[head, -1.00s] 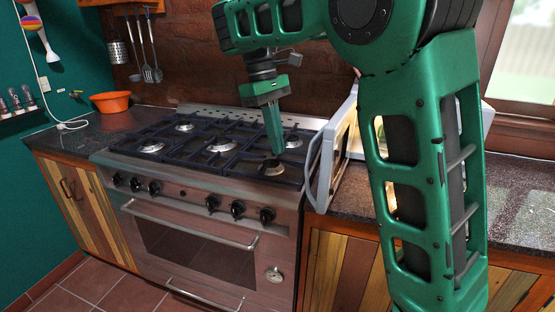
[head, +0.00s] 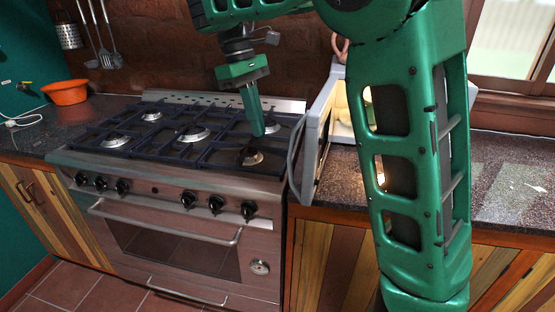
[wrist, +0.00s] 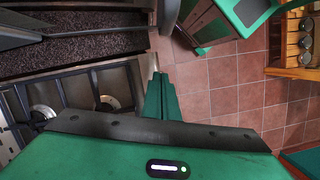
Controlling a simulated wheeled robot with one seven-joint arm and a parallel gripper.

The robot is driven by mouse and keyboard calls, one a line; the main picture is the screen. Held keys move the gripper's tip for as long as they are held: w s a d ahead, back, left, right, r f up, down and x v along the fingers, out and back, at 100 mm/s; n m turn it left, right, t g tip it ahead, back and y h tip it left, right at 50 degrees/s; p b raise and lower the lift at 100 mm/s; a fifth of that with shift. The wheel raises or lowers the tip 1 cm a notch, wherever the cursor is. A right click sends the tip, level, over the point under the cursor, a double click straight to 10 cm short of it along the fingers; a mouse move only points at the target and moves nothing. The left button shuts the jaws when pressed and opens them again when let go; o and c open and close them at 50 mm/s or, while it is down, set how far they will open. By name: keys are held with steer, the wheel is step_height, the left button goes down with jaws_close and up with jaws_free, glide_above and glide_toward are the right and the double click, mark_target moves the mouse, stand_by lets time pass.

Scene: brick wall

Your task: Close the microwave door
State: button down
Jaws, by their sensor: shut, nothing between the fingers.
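The microwave stands on the counter right of the stove, mostly hidden behind my green arm. Its light grey door (head: 316,135) stands open, swung out toward the front, with a curved handle (head: 293,165) on its left side. Part of the lit, yellowish interior (head: 343,108) shows between the door and my arm. My gripper (head: 258,132) is shut and empty, pointing down above the stove's right burners, left of the door and apart from it. Its green fingers also show in the wrist view (wrist: 159,82).
The stove (head: 170,200) with dark grates lies below my gripper. An orange bowl (head: 66,92) sits on the left counter, with hanging utensils (head: 103,45) behind. The right counter (head: 510,185) is mostly clear. Tiled floor (wrist: 225,90) is open in the wrist view.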

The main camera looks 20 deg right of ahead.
steer(key=s+d+f, duration=0.3)
steer(key=s+f, duration=0.2)
steer(key=f, duration=0.3)
steer(key=shift+d+f, duration=0.15)
steer(key=shift+d, duration=0.2)
stand_by(0.6)
steer(key=shift+s, duration=0.1)
